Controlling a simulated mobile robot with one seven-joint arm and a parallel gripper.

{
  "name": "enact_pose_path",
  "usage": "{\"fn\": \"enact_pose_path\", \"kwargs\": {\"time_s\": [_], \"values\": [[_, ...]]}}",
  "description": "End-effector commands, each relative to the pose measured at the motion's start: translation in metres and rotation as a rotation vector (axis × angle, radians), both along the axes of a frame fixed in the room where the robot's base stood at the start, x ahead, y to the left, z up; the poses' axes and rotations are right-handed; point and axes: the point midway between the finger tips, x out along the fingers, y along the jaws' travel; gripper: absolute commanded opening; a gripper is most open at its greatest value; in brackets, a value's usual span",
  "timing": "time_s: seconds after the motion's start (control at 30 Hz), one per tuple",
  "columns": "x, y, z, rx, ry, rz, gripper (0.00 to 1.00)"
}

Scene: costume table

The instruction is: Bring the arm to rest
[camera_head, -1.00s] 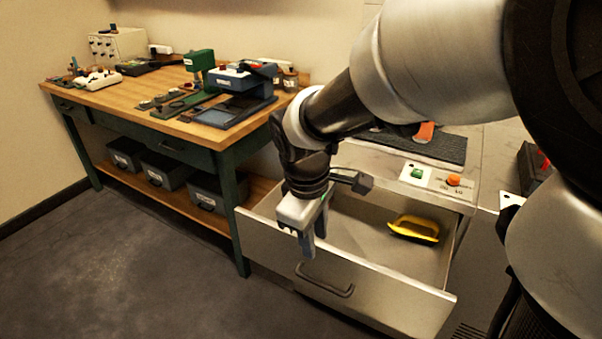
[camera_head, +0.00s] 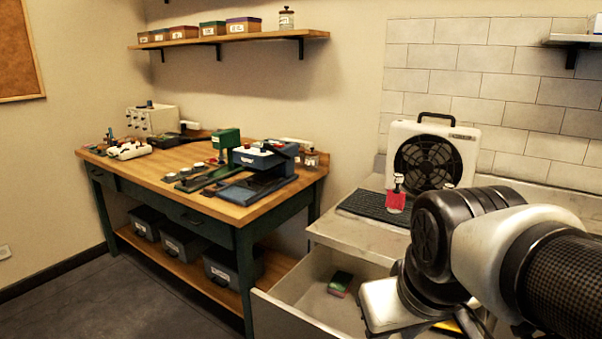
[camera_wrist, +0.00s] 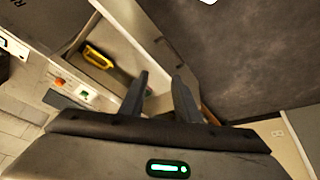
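My arm (camera_head: 480,235) is folded at the lower right of the head view. Its wrist end is over the right part of the open drawer (camera_head: 300,318). The fingers do not show in that view. In the wrist view my gripper (camera_wrist: 161,82) has its two fingers apart with nothing between them. The drawer also shows in the wrist view, with a yellow object (camera_wrist: 98,57) lying in it. In the head view a small green and red item (camera_head: 340,284) lies in the drawer. The yellow object is mostly hidden behind my arm there.
Above the drawer, a counter (camera_head: 345,238) holds a dark ribbed mat (camera_head: 365,207), a red bottle (camera_head: 396,197) and a white fan unit (camera_head: 432,130). A wooden workbench (camera_head: 140,173) with tools stands to the left. The floor in front of it is clear.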

Motion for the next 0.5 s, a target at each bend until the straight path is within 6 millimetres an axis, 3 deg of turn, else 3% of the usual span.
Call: {"fn": "enact_pose_path", "kwargs": {"time_s": [0.17, 0.23, 0.5], "values": [[-0.023, -0.010, 0.010, 0.085, -0.077, -0.155, 0.29], [-0.023, -0.009, 0.034, 0.089, -0.074, -0.160, 0.29], [-0.023, -0.009, 0.096, 0.086, -0.072, -0.155, 0.29]]}}
